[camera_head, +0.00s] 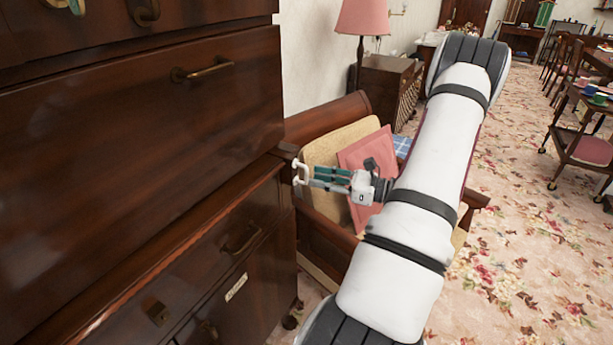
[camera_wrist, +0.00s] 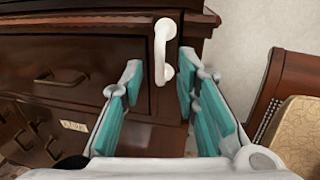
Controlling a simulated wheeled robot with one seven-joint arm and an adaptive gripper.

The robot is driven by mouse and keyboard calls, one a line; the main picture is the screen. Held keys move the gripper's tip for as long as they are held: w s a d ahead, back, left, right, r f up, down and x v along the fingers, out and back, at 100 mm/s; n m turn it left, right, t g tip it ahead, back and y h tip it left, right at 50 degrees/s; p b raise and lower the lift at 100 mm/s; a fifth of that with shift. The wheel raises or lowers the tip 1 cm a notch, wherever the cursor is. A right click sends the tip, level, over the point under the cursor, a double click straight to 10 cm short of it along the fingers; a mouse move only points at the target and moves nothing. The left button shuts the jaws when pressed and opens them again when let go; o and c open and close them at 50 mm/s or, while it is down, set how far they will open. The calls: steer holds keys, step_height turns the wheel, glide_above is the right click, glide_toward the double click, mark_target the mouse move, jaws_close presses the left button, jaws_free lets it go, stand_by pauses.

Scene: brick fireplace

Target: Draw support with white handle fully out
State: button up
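The white handle (camera_head: 299,172) is a small pale pull at the right front edge of the dark wooden cabinet. In the wrist view the white handle (camera_wrist: 161,45) stands upright, with its lower end between my fingertips. The support (camera_wrist: 187,58) seems to be the narrow dark wooden piece behind it; how far it is out is hard to tell. My gripper (camera_head: 315,177) points left at the handle. In the wrist view my gripper (camera_wrist: 159,80) has its teal-padded fingers apart on either side of the handle, with gaps visible. Whether either pad touches it is unclear.
The cabinet (camera_head: 140,130) fills the left, with brass pulls on its drawers. An armchair with a pink cushion (camera_head: 363,165) stands close behind my gripper. A pink lamp (camera_head: 362,18) stands farther back. Flowered carpet (camera_head: 530,250) is open at right; a trolley (camera_head: 585,150) stands beyond.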

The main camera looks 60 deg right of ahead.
mark_target(307, 176)
steer(key=shift+x, duration=2.1)
jaws_close()
